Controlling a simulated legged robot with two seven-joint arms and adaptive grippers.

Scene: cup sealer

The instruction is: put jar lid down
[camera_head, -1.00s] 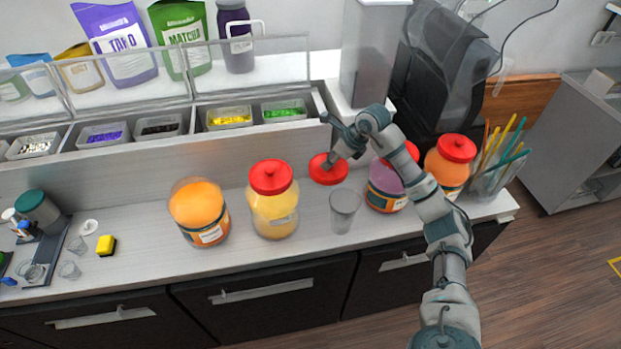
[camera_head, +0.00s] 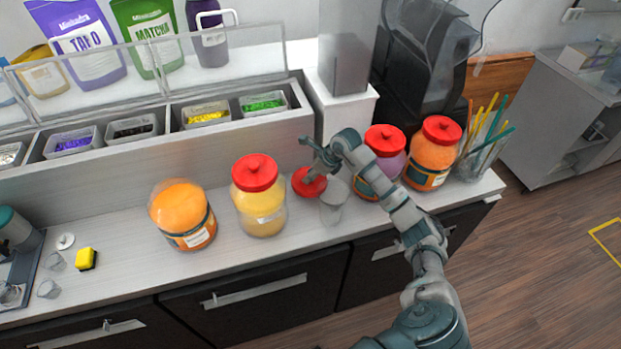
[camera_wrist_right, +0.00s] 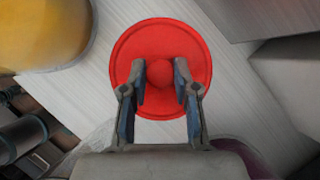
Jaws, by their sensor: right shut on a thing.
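The red jar lid (camera_head: 309,182) is at the back of the counter, between the yellow jar and the purple jar. My right gripper (camera_head: 318,165) is above it, shut on its round knob. In the right wrist view the lid (camera_wrist_right: 185,35) is a red disc, and the fingers of the gripper (camera_wrist_right: 160,80) flank the knob. I cannot tell whether the lid touches the counter. An orange jar without a lid (camera_head: 184,214) stands at the left, its orange contents showing. My left gripper is not in view.
A clear cup (camera_head: 332,203) stands just in front of the lid. A yellow jar (camera_head: 260,205), a purple jar (camera_head: 386,160) and an orange jar (camera_head: 433,152) wear red lids. A cup of straws (camera_head: 478,158) is at the right.

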